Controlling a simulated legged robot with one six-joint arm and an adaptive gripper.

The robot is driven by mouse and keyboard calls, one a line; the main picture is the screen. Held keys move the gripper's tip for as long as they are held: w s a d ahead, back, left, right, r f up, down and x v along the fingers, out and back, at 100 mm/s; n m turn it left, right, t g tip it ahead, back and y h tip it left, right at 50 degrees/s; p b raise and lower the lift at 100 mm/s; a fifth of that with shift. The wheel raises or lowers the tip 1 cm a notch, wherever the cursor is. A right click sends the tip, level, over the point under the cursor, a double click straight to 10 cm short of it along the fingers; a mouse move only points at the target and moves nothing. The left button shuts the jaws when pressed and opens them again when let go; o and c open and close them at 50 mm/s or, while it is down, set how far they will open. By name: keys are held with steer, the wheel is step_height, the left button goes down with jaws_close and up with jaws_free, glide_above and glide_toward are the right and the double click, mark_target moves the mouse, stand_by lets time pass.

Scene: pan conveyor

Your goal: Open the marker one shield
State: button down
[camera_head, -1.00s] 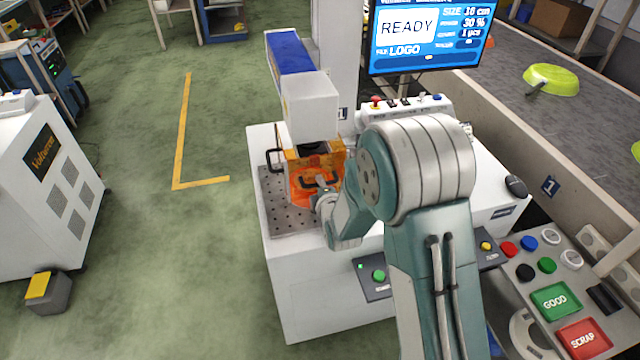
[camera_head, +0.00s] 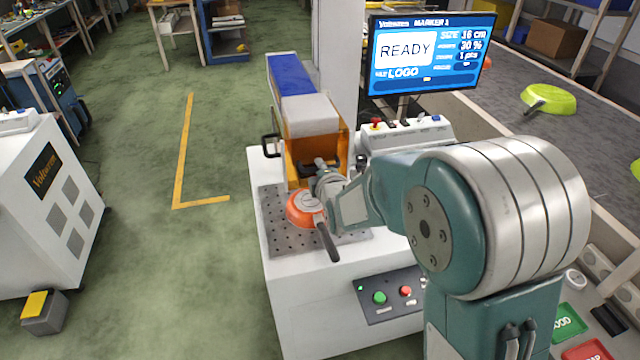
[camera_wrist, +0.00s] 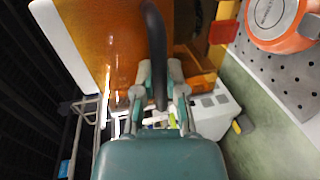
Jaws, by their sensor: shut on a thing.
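The marker one shield (camera_head: 342,152) is a see-through orange guard, raised around the pale marker head (camera_head: 312,114). Its black handle (camera_head: 318,165) is at the front; in the wrist view the handle (camera_wrist: 154,45) runs down between my fingers. My gripper (camera_head: 325,180) is shut on this handle; it also shows in the wrist view (camera_wrist: 160,98). The orange panel (camera_wrist: 112,40) fills the upper left of the wrist view. An orange pan (camera_head: 298,212) lies bottom up below the shield, on the perforated plate (camera_head: 282,233), its dark handle pointing toward the front.
The screen (camera_head: 430,52) reads READY. A button panel (camera_head: 385,296) is on the machine's front. A lime pan (camera_head: 553,99) lies on the conveyor (camera_head: 480,130) at right.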

steer(key=shift+r, duration=0.4)
steer(key=c, duration=0.7)
jaws_free()
steer(key=shift+f, duration=0.1)
steer(key=v, duration=1.1)
steer(key=shift+s+d, duration=0.1)
steer(key=shift+s, duration=0.25)
